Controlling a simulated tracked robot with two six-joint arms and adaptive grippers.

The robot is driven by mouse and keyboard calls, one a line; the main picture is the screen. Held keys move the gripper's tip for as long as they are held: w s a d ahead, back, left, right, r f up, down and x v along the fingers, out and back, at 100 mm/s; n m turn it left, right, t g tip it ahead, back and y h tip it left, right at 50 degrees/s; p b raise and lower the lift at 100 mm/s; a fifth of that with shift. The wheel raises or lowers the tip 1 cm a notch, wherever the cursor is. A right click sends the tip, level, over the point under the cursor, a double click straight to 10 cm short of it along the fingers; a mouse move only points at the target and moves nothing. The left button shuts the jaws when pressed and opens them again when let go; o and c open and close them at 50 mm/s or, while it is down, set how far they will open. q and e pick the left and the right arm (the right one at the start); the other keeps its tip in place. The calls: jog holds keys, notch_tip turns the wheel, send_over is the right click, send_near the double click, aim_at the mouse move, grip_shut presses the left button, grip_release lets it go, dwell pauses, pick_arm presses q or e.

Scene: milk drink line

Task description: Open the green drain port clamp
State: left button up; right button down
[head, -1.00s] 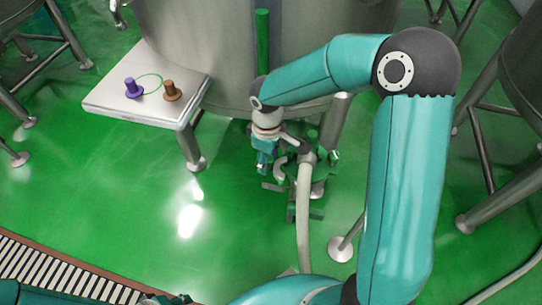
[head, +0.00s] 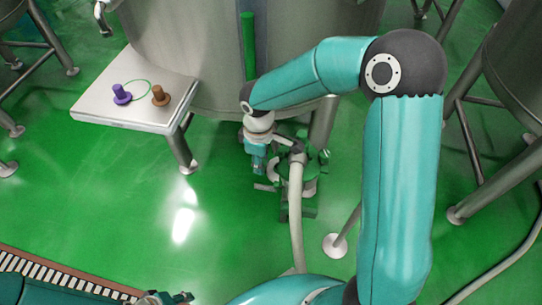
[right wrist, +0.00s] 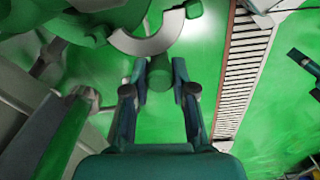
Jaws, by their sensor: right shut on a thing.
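The drain port clamp, a pale metal ring with green parts (head: 274,173), sits low under the large tank, beside a green valve body (head: 311,163). In the right wrist view the clamp ring (right wrist: 150,40) curves across the top, with a short green handle (right wrist: 160,70) below it. My right gripper (head: 258,168) points down at the left side of the clamp. In the wrist view its fingers (right wrist: 160,78) are shut around the green handle. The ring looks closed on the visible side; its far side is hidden. My left gripper (head: 170,298) shows only partly at the bottom edge.
A grey hose (head: 296,205) runs down from the valve area. A steel side table (head: 120,70) holds a purple plug (head: 121,95) and a brown plug (head: 160,95). Open green floor lies left of the clamp.

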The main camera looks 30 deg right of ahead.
jog(key=shift+s+d+n, duration=0.15)
jog(key=shift+s+n, duration=0.2)
jog(key=shift+n, duration=0.15)
jog(key=c, duration=0.9)
grip_release()
jog(key=shift+c, duration=0.2)
jog(key=shift+r, duration=0.15)
notch_tip(320, 180, up, 12)
